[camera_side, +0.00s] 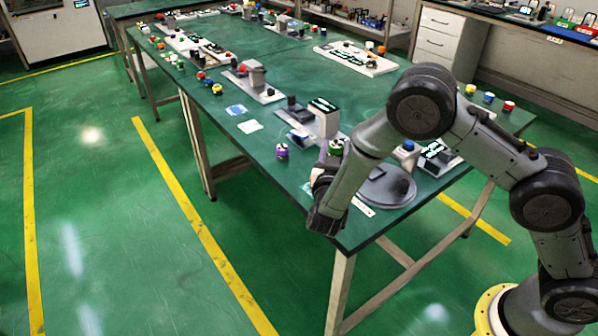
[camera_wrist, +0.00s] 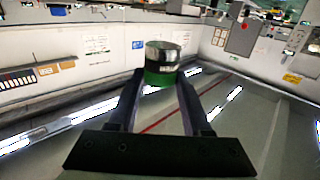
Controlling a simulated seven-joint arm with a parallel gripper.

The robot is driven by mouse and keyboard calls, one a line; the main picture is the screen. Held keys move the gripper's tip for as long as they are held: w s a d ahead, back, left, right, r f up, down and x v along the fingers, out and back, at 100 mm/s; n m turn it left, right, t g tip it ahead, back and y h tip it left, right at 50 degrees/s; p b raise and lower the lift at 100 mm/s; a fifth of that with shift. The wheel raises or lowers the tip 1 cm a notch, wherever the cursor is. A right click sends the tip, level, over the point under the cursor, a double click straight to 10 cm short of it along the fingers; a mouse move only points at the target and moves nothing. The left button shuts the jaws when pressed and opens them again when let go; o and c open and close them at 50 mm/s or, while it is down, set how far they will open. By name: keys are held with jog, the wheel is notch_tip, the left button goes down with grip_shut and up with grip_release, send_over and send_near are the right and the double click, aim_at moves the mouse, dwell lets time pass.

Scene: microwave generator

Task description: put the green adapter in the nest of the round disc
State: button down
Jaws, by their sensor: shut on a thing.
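The green adapter (camera_wrist: 162,67), a short cylinder with a silver upper band, is between my two fingertips in the wrist view. My gripper (camera_wrist: 160,80) is shut on it. In the side view the green adapter (camera_side: 335,147) shows at the end of my gripper (camera_side: 330,153), near the table's front left edge, with the fingers pointing up. The grey round disc (camera_side: 374,197) lies at the table's near corner, to the right of and below the adapter in the picture. A dark block stands on the disc. My arm hides part of the disc, and I cannot make out its nest.
A grey upright device (camera_side: 325,119) stands just behind the adapter. A purple-and-white piece (camera_side: 282,151) stands left of my gripper. A blue-topped piece (camera_side: 408,146) and a white-based device (camera_side: 437,150) stand behind the disc. The wrist view shows mostly walls and light strips.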

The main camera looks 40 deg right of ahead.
jog(key=shift+a, duration=0.15)
jog(key=w+f, duration=0.3)
jog(key=w, duration=0.1)
jog(key=w+f, duration=0.2)
jog(key=w, duration=0.2)
jog(key=w+f, duration=0.3)
jog(key=w, duration=0.2)
jog(key=shift+a+f, duration=0.3)
jog(key=f, duration=0.1)
jog(key=w+f, duration=0.1)
jog(key=f, duration=0.1)
jog(key=shift+f, duration=0.5)
jog(key=shift+f, duration=0.2)
jog(key=shift+c, duration=1.7)
grip_release()
